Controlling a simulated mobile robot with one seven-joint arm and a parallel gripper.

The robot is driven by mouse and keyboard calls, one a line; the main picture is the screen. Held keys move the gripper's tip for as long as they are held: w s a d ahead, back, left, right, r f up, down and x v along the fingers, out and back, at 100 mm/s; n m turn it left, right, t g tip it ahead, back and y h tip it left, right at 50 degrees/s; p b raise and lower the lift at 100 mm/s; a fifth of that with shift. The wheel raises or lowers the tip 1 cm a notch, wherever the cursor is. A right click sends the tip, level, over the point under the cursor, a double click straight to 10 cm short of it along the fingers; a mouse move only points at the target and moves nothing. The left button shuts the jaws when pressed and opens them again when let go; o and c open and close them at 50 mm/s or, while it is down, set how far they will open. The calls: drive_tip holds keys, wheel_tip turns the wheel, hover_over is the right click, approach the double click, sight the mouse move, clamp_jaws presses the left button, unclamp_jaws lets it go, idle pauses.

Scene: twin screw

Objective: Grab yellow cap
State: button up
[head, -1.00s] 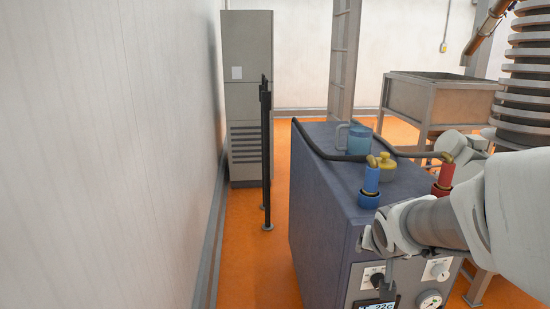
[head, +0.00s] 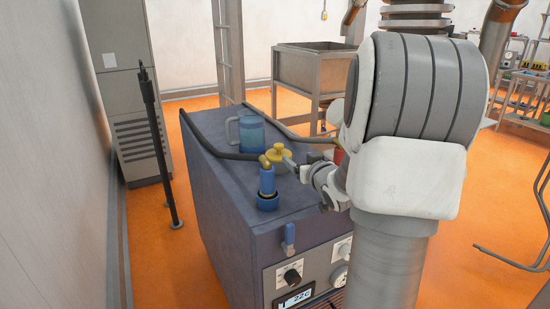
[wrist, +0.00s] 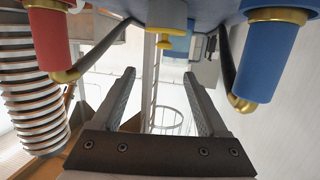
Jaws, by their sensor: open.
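The yellow cap (head: 278,152) sits on the top of the blue-grey machine (head: 215,185), just behind the blue hose fitting (head: 267,182). It also shows at the top of the wrist view (wrist: 166,16), above the gap between my fingers and beyond their tips. My gripper (wrist: 159,74) is open and empty. In the head view my gripper (head: 290,160) reaches over the machine top from the right, close to the cap.
A light-blue jug (head: 250,132) stands behind the cap. The red fitting (wrist: 50,40) and blue fitting (wrist: 270,55) flank the cap in the wrist view, with dark hoses running from them. A metal basin (head: 315,65) stands behind the machine.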

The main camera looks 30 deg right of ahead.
sight(280, 147)
drive_tip(key=x, duration=1.1)
drive_tip(key=shift+w, duration=0.35)
drive_tip(key=shift+a+x, duration=0.2)
drive_tip(key=shift+x, duration=1.1)
drive_tip(key=shift+a+x, duration=0.2)
drive_tip(key=shift+x, duration=1.1)
drive_tip(key=shift+c, duration=0.4)
clamp_jaws()
